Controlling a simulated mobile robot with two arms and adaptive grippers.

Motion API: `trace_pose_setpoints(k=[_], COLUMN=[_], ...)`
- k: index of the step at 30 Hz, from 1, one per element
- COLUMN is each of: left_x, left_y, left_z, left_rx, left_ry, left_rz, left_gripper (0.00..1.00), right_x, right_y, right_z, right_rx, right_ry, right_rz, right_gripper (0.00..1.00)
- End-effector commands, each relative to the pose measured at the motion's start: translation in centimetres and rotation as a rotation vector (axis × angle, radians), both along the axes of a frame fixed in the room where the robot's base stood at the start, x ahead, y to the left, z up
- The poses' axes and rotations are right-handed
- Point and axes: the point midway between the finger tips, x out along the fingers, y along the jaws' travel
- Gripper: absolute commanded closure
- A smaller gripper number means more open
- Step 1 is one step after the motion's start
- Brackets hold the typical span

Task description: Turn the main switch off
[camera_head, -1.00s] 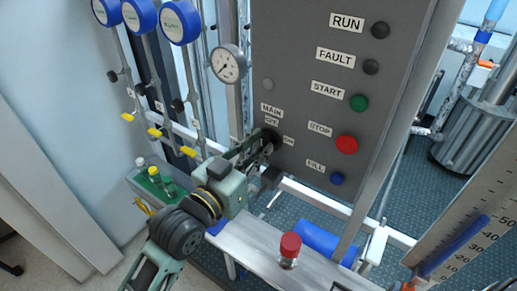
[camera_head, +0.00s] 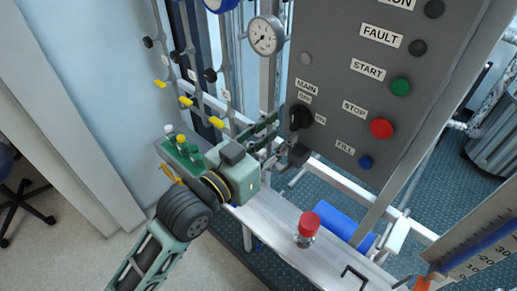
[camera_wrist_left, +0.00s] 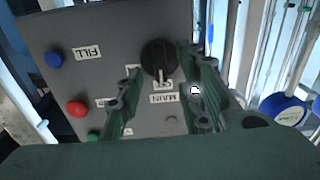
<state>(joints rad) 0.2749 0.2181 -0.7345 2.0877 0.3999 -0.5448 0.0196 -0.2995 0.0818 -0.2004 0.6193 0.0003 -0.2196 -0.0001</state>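The main switch is a round black knob (camera_head: 301,117) on the grey control panel (camera_head: 345,85). Labels reading MAIN, OFF and ON sit around it; its exact setting is hard to tell. My left gripper (camera_head: 284,139) is open in front of the panel, just left of and below the knob in the head view. In the left wrist view the knob (camera_wrist_left: 158,58) shows between the tips of the two spread green fingers, with nothing held. The fingers look apart from the knob. My right gripper is not in view.
The panel also carries a green START button (camera_head: 400,86), a red STOP button (camera_head: 381,128) and a blue FILL button (camera_head: 365,162). A red-capped jar (camera_head: 306,230) stands on the metal shelf below. Pipes with yellow-handled valves (camera_head: 186,101) and a gauge (camera_head: 266,35) are left of the panel.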

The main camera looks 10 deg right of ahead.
Motion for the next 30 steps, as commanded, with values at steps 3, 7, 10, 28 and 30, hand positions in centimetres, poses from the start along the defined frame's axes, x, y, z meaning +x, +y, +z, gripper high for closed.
trace_pose_setpoints(k=[3, 7, 10, 28, 30], left_x=[-1.7, -3.3, -4.0, -4.8, -4.8], left_y=[2.3, 4.2, 5.3, 6.2, 6.2], left_z=[-0.2, -0.1, -0.2, 0.0, -0.1], left_rx=[0.004, 0.005, 0.003, 0.001, 0.001], left_ry=[0.001, 0.002, 0.002, 0.002, 0.002], left_rz=[0.001, 0.0, 0.001, 0.0, 0.0], left_gripper=[0.66, 0.66, 0.66, 0.66, 0.66], right_x=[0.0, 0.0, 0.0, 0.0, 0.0], right_y=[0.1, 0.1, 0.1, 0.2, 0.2], right_z=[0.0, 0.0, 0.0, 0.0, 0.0], right_rx=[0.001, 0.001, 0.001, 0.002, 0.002], right_ry=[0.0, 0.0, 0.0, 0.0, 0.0], right_rz=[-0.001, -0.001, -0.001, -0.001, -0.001], right_gripper=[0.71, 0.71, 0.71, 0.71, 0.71])
